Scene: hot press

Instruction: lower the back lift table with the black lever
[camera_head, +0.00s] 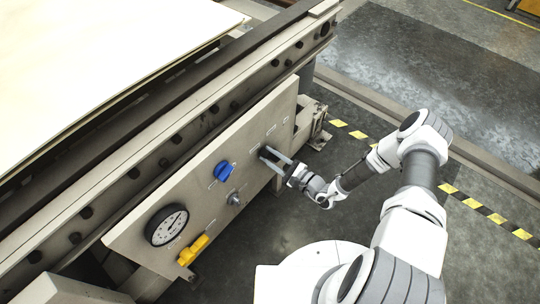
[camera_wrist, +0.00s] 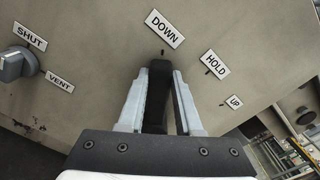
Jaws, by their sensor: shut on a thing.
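The black lever (camera_wrist: 158,68) sits on the beige control panel between my gripper's fingers. In the wrist view its top end points toward the tick below the DOWN label (camera_wrist: 165,28). The HOLD label (camera_wrist: 215,64) and UP label (camera_wrist: 234,101) are to the right. My gripper (camera_wrist: 162,84) is shut on the lever, with a pale finger on each side. In the head view my gripper (camera_head: 269,159) is at the right part of the panel, and the lever is mostly hidden there. A large pale flat surface (camera_head: 90,50) fills the upper left; I cannot tell whether it is the lift table.
The control panel (camera_head: 150,225) also carries a blue knob (camera_head: 224,171), a small metal knob (camera_head: 234,198), a round gauge (camera_head: 166,225) and a yellow handle (camera_head: 193,250). A bracket (camera_head: 318,122) stands at the panel's right end. Dark floor with a yellow-black stripe (camera_head: 497,218) lies right.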

